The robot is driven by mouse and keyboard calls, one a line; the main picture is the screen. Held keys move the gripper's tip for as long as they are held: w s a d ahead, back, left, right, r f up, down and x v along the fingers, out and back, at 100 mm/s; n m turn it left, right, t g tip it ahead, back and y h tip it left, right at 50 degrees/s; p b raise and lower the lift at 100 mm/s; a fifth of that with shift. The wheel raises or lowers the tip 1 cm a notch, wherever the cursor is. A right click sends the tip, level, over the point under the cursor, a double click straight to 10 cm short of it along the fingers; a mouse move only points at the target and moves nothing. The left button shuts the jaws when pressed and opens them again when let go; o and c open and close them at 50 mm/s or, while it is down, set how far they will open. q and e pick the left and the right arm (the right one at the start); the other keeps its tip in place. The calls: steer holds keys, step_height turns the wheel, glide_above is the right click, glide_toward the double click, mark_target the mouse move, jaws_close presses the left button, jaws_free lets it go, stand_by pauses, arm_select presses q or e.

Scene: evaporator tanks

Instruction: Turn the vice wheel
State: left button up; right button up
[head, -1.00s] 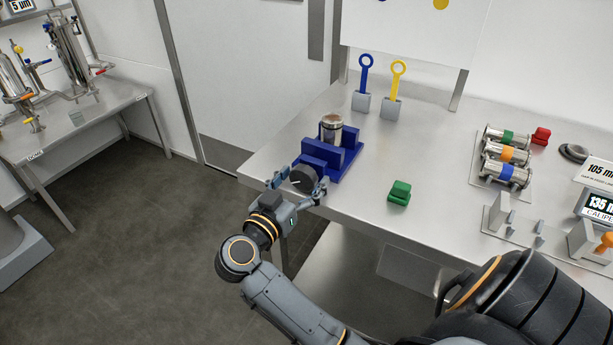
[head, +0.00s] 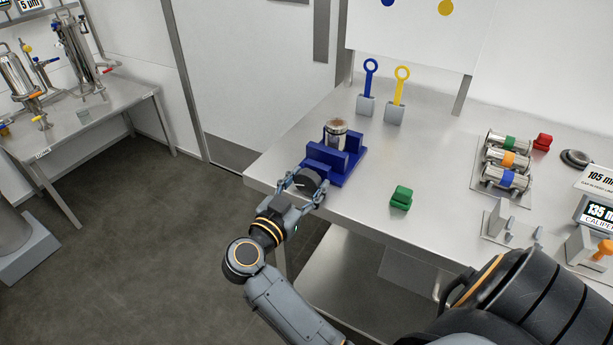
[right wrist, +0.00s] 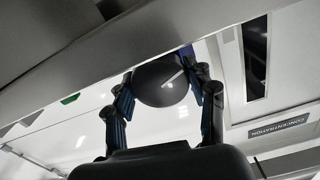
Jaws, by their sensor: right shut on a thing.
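The blue vice (head: 350,160) stands at the left front corner of the steel table, with a metal cylinder (head: 336,134) upright between its jaws. Its dark round vice wheel (head: 306,179) faces the table's front edge. My right gripper (head: 305,187) is shut on the wheel, one finger on each side of the rim. In the right wrist view the wheel (right wrist: 160,84) sits between the two fingers, with a pale line mark on its face slanting up to the right. My left gripper is not in view.
A green block (head: 401,197) lies on the table (head: 300,135) right of the vice. Blue (head: 369,80) and yellow (head: 401,85) ring-handled tools stand in grey holders behind. Banded metal cylinders (head: 507,160) lie in a rack at right.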

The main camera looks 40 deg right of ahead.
steer(key=shift+m+p, duration=0.45)
steer(key=shift+m, duration=1.05)
steer(key=o, duration=1.2)
steer(key=shift+c, duration=0.2)
